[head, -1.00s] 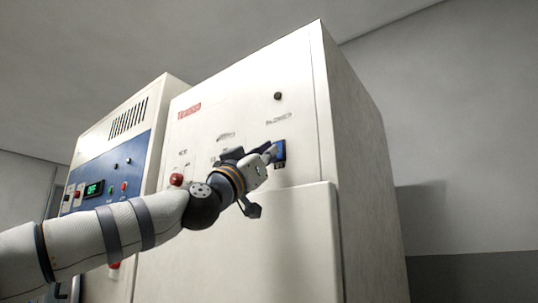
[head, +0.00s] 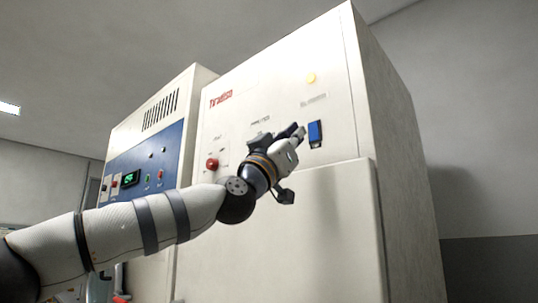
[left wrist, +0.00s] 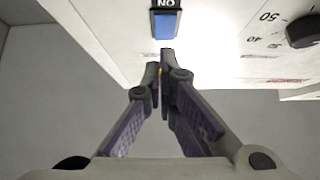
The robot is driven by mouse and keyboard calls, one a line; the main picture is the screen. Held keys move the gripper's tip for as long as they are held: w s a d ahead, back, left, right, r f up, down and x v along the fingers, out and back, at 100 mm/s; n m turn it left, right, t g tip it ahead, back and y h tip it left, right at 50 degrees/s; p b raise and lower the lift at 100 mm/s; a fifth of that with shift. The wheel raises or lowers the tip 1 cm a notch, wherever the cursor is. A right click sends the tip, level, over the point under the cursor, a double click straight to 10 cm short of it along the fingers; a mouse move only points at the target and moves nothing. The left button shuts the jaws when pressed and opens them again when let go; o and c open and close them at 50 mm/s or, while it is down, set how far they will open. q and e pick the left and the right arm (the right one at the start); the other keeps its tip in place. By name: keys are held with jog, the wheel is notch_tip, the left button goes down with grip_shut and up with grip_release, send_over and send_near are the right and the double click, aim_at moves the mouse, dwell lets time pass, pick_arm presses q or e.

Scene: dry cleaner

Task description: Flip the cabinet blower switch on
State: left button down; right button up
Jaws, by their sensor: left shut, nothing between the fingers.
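The blower switch (head: 315,134) is a blue rocker in a dark frame on the upper front of the white cabinet (head: 275,215). In the left wrist view the blue switch (left wrist: 165,24) shows at the top, with an "ON" label beside it. My left gripper (head: 300,131) is shut and empty, just left of the switch in the head view. In the left wrist view its fingertips (left wrist: 160,65) are together, a little apart from the switch. My right gripper is not in view.
A red button (head: 212,164) sits on the cabinet front, left of my gripper. A dark dial (left wrist: 302,31) with numbers shows in the left wrist view. A second machine with a blue panel (head: 146,160) stands to the left.

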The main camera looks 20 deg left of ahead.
pick_arm(q)
jog(key=s+a+f+b, duration=0.1)
jog(key=s+f, duration=0.3)
jog(key=f, duration=0.3)
jog(key=shift+s+a+f, duration=0.25)
jog(key=shift+a+f, duration=0.1)
jog(key=shift+a, duration=0.05)
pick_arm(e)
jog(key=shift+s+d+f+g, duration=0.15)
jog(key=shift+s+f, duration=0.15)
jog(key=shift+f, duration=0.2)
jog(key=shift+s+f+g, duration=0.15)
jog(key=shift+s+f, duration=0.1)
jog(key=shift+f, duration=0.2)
pick_arm(q)
jog(key=shift+s+r, duration=0.1)
